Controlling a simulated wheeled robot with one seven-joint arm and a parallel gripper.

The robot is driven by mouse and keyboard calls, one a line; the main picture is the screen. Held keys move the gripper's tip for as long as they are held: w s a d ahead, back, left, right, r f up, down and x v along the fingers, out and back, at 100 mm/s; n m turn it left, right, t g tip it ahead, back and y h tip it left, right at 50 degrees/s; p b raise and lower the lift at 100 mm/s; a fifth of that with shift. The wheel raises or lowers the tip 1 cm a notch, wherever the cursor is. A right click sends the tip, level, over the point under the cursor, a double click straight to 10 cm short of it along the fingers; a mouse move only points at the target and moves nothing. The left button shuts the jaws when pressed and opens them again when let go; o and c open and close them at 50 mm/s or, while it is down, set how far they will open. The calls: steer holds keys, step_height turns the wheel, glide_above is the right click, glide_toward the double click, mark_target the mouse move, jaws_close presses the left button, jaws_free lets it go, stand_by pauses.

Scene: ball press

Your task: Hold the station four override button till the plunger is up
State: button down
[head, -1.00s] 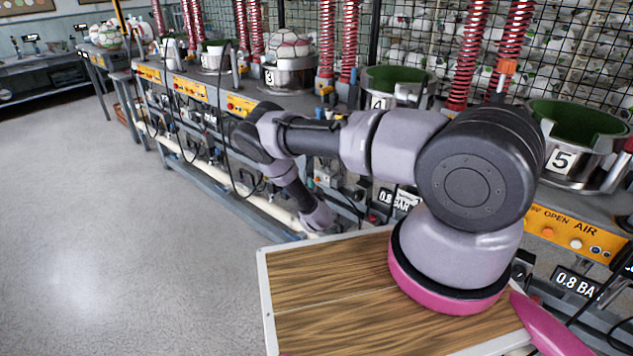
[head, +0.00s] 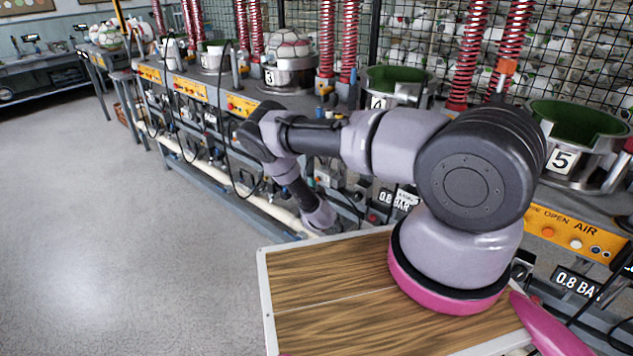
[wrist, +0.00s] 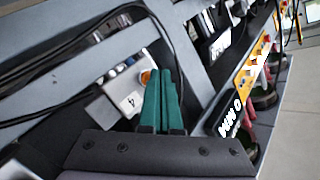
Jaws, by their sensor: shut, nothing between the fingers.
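Station four shows in the head view as a metal cup with a green inside and a plate marked 4 (head: 378,103). In the wrist view a pale box marked 4 (wrist: 128,98) is fixed under the bench front and carries an orange button (wrist: 146,77). My gripper (wrist: 163,73) has green fingers, shut and empty. Its fingertips are right beside the orange button and partly overlap it in the picture; I cannot tell if they touch it. In the head view the fingers are hidden beyond my wrist. I cannot make out the plunger's height.
Black cables (wrist: 70,55) loop beside the box in the wrist view. Station three with a ball (head: 288,46) is to the left, and station five (head: 577,130) to the right. A wooden-topped surface (head: 325,290) is below my arm. Open floor (head: 110,220) lies left.

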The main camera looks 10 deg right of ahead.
steer(key=shift+w+d, duration=0.3)
steer(key=shift+d, duration=0.1)
stand_by(0.7)
stand_by(0.3)
steer(key=shift+s+a, duration=0.55)
steer(key=shift+a, duration=0.2)
steer(key=shift+a, duration=0.1)
steer(key=s+a, duration=0.1)
steer(key=a, duration=0.1)
steer(key=s+a, duration=0.1)
steer(key=s, duration=0.1)
steer(key=shift+a, duration=0.4)
